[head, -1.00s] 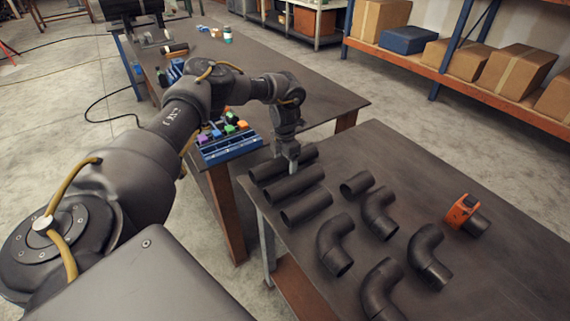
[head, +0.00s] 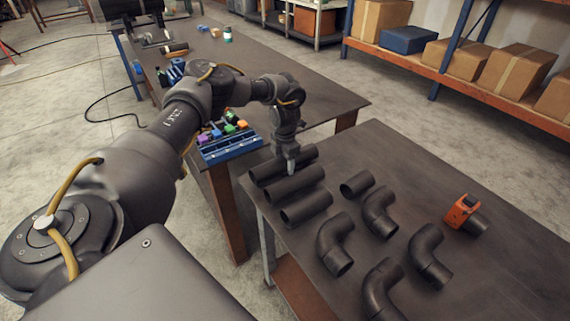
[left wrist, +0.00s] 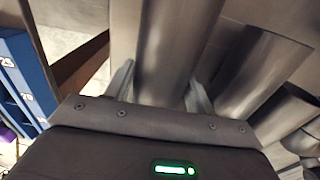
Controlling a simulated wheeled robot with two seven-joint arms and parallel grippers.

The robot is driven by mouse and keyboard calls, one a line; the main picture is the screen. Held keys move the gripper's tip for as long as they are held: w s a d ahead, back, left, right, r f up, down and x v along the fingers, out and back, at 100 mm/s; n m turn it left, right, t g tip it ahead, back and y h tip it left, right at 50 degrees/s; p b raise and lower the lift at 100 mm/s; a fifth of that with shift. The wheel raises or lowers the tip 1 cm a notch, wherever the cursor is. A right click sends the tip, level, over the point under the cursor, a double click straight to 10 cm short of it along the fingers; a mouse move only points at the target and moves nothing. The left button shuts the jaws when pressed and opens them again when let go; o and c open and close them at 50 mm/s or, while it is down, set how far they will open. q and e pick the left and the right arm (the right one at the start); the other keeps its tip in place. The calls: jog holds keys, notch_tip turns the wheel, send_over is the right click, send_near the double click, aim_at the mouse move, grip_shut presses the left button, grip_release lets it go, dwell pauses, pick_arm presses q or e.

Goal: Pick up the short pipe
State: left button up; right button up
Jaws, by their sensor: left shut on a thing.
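Three dark straight pipes lie side by side at the left edge of the near table. My left gripper (head: 291,163) points down over the far straight pipe (head: 265,171) and is shut on it, around its middle. In the left wrist view this pipe (left wrist: 170,50) runs between the two fingers (left wrist: 160,92). The middle straight pipe (head: 293,186) and the near straight pipe (head: 306,208) lie beside it. A shorter straight pipe (head: 357,184) lies apart, to their right. The held pipe appears still at table level. My right gripper is not in view.
Several elbow pipes (head: 334,243) lie on the near table (head: 480,180). An orange tool (head: 461,210) sits at its right with a pipe piece. A blue tray (head: 230,150) with colored parts is on the far table (head: 300,82), close to my arm. The near table's far side is clear.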

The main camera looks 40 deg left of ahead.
pick_arm(q)
jog(key=c, duration=0.3)
jog(key=shift+r, duration=0.1)
